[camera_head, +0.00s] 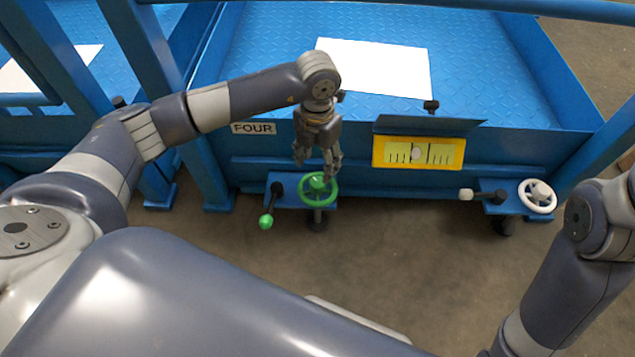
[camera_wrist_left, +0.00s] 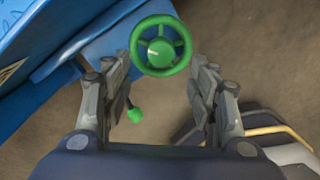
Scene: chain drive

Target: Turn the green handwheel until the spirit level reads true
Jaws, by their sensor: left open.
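The green handwheel (camera_head: 318,189) sits on a small blue bracket at the lower front of the blue platform. It also shows in the left wrist view (camera_wrist_left: 160,46), beyond the fingertips and roughly between them. My left gripper (camera_head: 318,168) is open, just above and behind the wheel in the head view, with nothing between its fingers. I cannot tell whether a finger touches the rim. The yellow spirit level (camera_head: 418,152) is on the platform front under a dark hood. Its pale bubble (camera_head: 417,153) lies near the middle between dark marks. My right gripper is out of view.
A green-knobbed lever (camera_head: 266,221) hangs left of the green wheel. A white handwheel (camera_head: 538,196) and a white-knobbed lever (camera_head: 467,195) sit to the right. A sign reading FOUR (camera_head: 254,128) is on the platform front. Blue rails and posts surround the platform.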

